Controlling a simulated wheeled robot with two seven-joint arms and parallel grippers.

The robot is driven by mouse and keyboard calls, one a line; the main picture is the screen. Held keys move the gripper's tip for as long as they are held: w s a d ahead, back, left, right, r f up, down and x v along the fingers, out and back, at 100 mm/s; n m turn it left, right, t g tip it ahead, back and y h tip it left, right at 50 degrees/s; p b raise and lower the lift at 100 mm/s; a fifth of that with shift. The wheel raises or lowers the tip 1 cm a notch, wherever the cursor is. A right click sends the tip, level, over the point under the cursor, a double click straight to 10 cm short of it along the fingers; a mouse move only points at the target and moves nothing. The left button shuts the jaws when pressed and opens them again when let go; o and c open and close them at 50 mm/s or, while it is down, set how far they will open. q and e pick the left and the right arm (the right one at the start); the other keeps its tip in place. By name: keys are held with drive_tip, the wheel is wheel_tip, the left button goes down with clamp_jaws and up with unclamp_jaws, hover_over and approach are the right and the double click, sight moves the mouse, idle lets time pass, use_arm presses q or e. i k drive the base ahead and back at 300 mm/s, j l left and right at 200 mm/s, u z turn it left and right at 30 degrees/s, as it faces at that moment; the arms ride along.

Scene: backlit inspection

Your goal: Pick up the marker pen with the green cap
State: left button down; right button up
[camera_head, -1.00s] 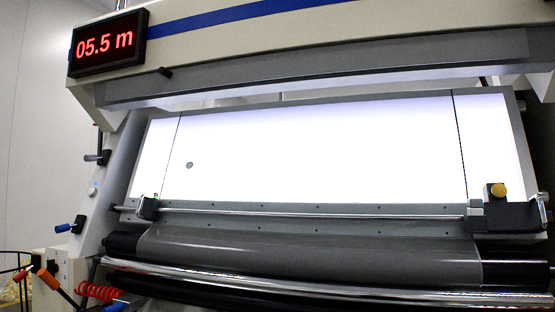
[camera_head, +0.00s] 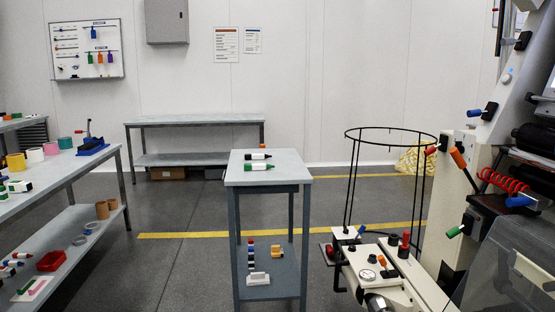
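A small grey side table (camera_head: 235,178) stands in the middle of the view. Two marker pens lie across its top, roughly parallel and close together. The nearer one, the marker pen with the green cap (camera_head: 258,167), shows a green part and a pale body. Behind it lies a marker pen with a black cap (camera_head: 258,156). Neither of my grippers shows in this view.
On the left, a workbench (camera_head: 62,178) holds tape rolls and more markers. The table's lower shelf (camera_head: 285,289) holds several small coloured items. A black wire hoop stand (camera_head: 390,131) and machine parts are on the right. Floor (camera_head: 185,262) left of the table is clear.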

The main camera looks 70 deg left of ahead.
sight(262, 166)
drive_tip(key=u, duration=2.45)
